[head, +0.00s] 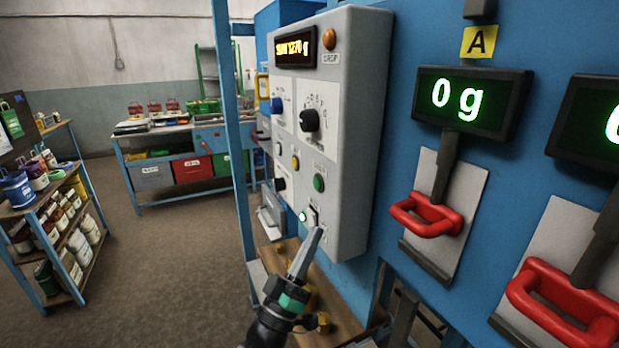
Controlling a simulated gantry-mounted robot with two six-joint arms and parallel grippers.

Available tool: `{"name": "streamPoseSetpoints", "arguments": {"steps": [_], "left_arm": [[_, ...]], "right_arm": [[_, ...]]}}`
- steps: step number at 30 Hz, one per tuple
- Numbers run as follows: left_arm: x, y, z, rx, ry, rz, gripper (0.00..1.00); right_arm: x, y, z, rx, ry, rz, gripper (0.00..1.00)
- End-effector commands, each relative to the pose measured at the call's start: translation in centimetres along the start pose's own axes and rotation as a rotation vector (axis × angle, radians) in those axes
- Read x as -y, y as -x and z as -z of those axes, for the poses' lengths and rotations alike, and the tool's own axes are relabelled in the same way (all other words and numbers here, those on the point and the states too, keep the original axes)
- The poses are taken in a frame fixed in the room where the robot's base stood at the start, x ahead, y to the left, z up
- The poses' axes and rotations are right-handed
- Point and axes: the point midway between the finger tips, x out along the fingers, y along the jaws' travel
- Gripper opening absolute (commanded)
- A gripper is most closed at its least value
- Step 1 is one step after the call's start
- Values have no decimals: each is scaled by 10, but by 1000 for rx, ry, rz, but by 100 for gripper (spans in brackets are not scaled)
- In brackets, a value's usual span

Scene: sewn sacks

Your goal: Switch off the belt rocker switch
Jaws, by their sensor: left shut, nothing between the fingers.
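The grey control box (357,135) is mounted at the centre of the head view. The rocker's tilt is too small to read. My right gripper is not in view.
The box also carries a lit display (296,47), an orange lamp (329,39), a black knob (310,120) and a green button (319,183). To the right are a scale display reading 0 g (470,103) and red handles (428,215). A shelf (75,262) stands far left.

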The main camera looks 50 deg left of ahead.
Motion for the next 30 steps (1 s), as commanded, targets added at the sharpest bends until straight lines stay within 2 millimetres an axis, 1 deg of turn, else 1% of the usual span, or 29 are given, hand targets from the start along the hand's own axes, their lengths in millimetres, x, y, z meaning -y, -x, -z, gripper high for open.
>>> {"name": "streamPoseSetpoints", "arguments": {"steps": [1, 3, 6, 9, 12, 14, 24, 26, 30], "left_arm": [[18, -4, 15, 33, -21, 67, 0], [49, 10, 19, 77, -47, 152, 0], [81, 29, 29, 126, -79, 253, 0], [98, 40, 44, 139, -102, 312, 0], [106, 44, 53, 137, -115, 338, 0], [108, 44, 55, 133, -118, 341, 0], [109, 44, 54, 131, -119, 340, 0], [108, 42, 54, 131, -118, 339, 0], [105, 33, 51, 133, -116, 337, 0]], "right_arm": [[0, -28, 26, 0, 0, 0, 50], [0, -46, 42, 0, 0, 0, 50], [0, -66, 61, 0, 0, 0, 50], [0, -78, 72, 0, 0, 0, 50], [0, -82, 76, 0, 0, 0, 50], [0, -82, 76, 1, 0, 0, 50], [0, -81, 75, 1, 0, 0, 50], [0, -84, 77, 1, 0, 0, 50], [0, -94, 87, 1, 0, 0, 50]]}}
